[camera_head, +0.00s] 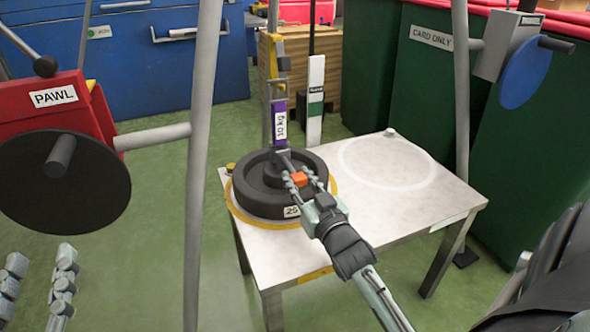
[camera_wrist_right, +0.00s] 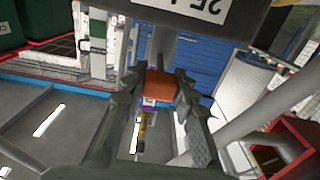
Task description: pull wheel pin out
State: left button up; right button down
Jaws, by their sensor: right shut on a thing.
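The wheel pin shows as a small orange block (camera_head: 299,179) at the front of the black wheel (camera_head: 262,200). The wheel lies flat inside a yellow ring on the white table (camera_head: 385,210) and has a "25" label. My right gripper (camera_head: 304,180) is shut on the orange block. In the right wrist view the block (camera_wrist_right: 160,86) sits between the fingers of that gripper (camera_wrist_right: 160,92); whether its shaft is in the wheel is hidden. My left gripper (camera_head: 38,282) is at the lower left, fingers apart and empty, away from the table.
An upright post with a purple "10 kg" label (camera_head: 279,122) rises behind the wheel. A red "PAWL" box (camera_head: 55,98) with a black disc (camera_head: 64,180) stands left. Grey poles (camera_head: 200,150) flank the table. The table's right side, with a pale ring, is clear.

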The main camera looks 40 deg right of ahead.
jog(key=shift+s+f, duration=0.1)
jog(key=shift+f, duration=0.05)
jog(key=c, duration=1.5)
grip_release()
jog(key=o, duration=0.3)
jog(key=shift+s, duration=0.1)
jog(key=shift+o, duration=0.2)
jog(key=v, duration=1.2)
